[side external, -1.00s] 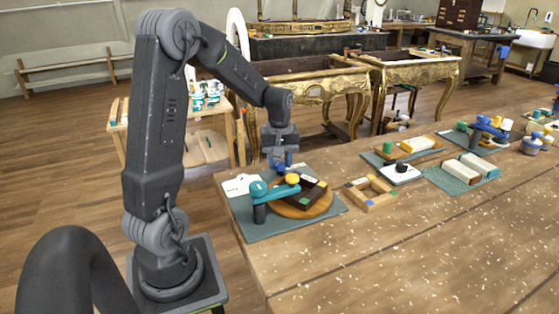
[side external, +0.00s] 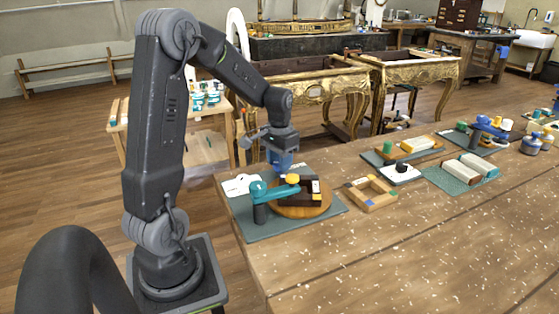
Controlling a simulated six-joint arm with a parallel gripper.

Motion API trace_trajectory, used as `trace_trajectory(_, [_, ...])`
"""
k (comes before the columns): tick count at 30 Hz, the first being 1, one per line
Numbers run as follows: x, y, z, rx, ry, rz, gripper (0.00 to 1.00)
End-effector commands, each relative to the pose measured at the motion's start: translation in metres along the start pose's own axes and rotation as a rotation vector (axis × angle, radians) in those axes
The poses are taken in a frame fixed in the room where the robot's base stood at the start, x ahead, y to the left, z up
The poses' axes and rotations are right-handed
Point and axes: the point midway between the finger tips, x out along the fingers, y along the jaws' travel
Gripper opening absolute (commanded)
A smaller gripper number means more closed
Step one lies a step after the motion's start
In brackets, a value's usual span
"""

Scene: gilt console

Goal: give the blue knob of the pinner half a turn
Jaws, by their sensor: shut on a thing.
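The pinner (side external: 258,212) stands on a grey-green mat (side external: 325,214) at the near left corner of the table. It has a teal arm (side external: 277,191) with a yellow knob (side external: 292,179) at its end. A dark block (side external: 312,186) lies on a round wooden disc (side external: 318,211) beneath this arm. My gripper (side external: 281,165) points down behind the teal arm and is shut on the blue knob (side external: 281,160). The fingers and the teal arm hide much of the knob and its base.
A small wooden frame (side external: 369,206) lies to the right of the mat. Farther right are a white block with a black knob (side external: 401,174) and pale bars on a teal mat (side external: 440,179). The front of the wooden table (side external: 400,260) is clear.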

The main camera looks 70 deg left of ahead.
Motion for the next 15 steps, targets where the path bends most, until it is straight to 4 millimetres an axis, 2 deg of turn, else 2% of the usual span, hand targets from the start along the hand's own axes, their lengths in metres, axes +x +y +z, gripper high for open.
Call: trace_trajectory(15, [-0.0005, 0.0001, -0.0003, 0.489, 0.001, 0.000, 0.13])
